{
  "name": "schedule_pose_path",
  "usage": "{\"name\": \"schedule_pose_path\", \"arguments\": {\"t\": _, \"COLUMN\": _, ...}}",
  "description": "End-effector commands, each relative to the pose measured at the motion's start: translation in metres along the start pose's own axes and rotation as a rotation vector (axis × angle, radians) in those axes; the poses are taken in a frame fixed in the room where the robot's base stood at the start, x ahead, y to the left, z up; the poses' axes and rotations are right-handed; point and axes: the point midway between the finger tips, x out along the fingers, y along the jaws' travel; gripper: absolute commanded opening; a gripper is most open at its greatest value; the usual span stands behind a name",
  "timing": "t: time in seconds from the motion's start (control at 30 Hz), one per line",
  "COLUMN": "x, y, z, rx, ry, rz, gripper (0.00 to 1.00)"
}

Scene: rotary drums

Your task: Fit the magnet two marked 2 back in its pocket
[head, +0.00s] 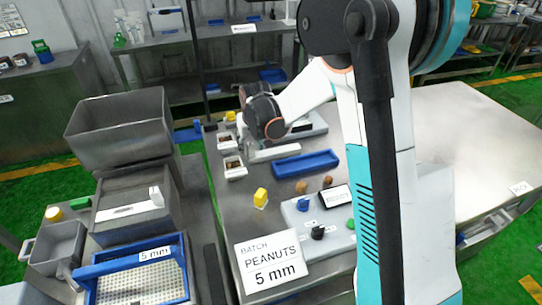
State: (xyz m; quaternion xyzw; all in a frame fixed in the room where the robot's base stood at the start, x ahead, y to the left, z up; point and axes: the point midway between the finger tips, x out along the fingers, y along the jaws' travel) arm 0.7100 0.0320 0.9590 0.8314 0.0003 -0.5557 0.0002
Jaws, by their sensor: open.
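The dark end of my arm, with my gripper (262,113), is over the far part of the steel table. It is above a light grey block (273,152) and beside a grey plate (312,127). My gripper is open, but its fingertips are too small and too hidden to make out. I cannot pick out a magnet marked 2 or its pocket. My wrist may cover part of that area. Small labels near the grey block are not readable.
A blue tray (306,164) lies on the table in front of the grey block. Nearer are a yellow object (261,198), a grey panel with knobs (318,222) and a "PEANUTS 5 mm" sign (271,262). Grey bins (121,130) and a blue-framed sieve (133,280) stand left.

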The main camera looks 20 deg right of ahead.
Motion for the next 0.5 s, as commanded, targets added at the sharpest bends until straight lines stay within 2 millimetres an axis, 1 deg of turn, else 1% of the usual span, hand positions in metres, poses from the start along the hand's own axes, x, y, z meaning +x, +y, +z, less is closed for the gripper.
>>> {"name": "schedule_pose_path", "arguments": {"t": 0.03, "x": 0.012, "y": 0.001, "z": 0.001, "rx": 0.0, "ry": 0.0, "rz": 0.0, "gripper": 0.45}}
{"name": "schedule_pose_path", "arguments": {"t": 0.13, "x": 0.024, "y": 0.001, "z": 0.001, "rx": 0.0, "ry": 0.0, "rz": 0.0, "gripper": 0.45}}
{"name": "schedule_pose_path", "arguments": {"t": 0.2, "x": 0.027, "y": 0.001, "z": 0.0, "rx": 0.0, "ry": 0.0, "rz": 0.0, "gripper": 0.45}}
{"name": "schedule_pose_path", "arguments": {"t": 0.4, "x": 0.026, "y": 0.001, "z": 0.0, "rx": 0.0, "ry": 0.0, "rz": 0.0, "gripper": 0.45}}
{"name": "schedule_pose_path", "arguments": {"t": 0.47, "x": 0.026, "y": 0.001, "z": 0.0, "rx": 0.0, "ry": 0.0, "rz": 0.0, "gripper": 0.31}}
{"name": "schedule_pose_path", "arguments": {"t": 0.5, "x": 0.026, "y": 0.001, "z": 0.0, "rx": 0.0, "ry": 0.0, "rz": 0.0, "gripper": 0.22}}
